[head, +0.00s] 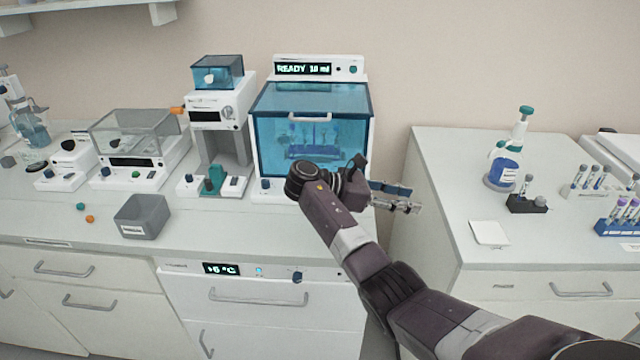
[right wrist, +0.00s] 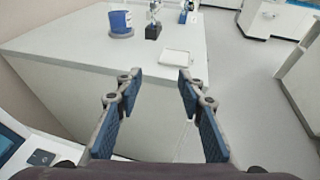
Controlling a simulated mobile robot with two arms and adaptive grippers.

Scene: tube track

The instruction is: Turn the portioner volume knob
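The portioner appears to be the white machine (head: 285,75) with a blue see-through door and a lit display reading "READY 10 ml". I cannot tell from markings which is the volume knob. My right gripper (head: 398,196) is in front of and below the machine's right side, pointing right over the gap between counters, away from the knobs. In the right wrist view its blue-padded fingers (right wrist: 157,82) are apart with nothing between them. My left gripper is not in view.
A white machine with a blue top box (head: 218,72) stands left of the portioner. A clear-lidded unit (head: 130,135) and grey box (head: 143,216) are farther left. The right counter (head: 450,190) holds a blue-labelled bottle (head: 503,171), tube racks and a white pad (head: 489,233).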

